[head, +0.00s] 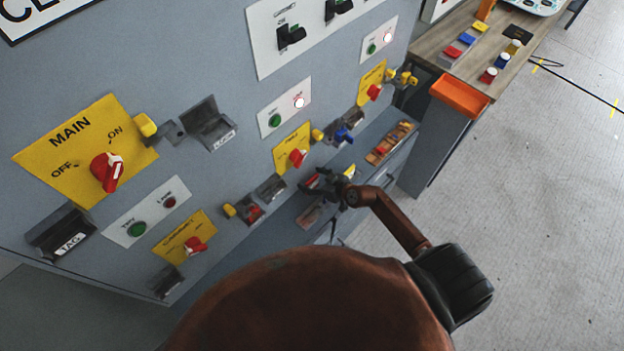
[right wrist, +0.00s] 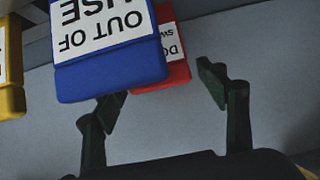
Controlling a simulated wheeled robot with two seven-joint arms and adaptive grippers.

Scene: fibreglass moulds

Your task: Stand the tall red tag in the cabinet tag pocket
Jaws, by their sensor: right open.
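A red tag (right wrist: 174,72) with a white label shows in the right wrist view, partly hidden behind a blue tag (right wrist: 112,80) whose label reads "OUT OF USE". My right gripper (right wrist: 163,95) is open, its fingers apart on either side of the lower part of these tags; I cannot tell whether it touches them. In the head view my right gripper (head: 330,186) is low beside the cabinet front, at the ledge. A dark pocket (head: 48,226) labelled "TAG" is on the cabinet's lower left and looks empty. My left gripper is not in view.
The grey cabinet panel (head: 215,60) carries projecting red knobs, including the MAIN switch (head: 106,172), and a "LOCK" holder (head: 207,122). A tray of small items (head: 391,143) sits on the ledge. A yellow tag (right wrist: 11,70) stands left.

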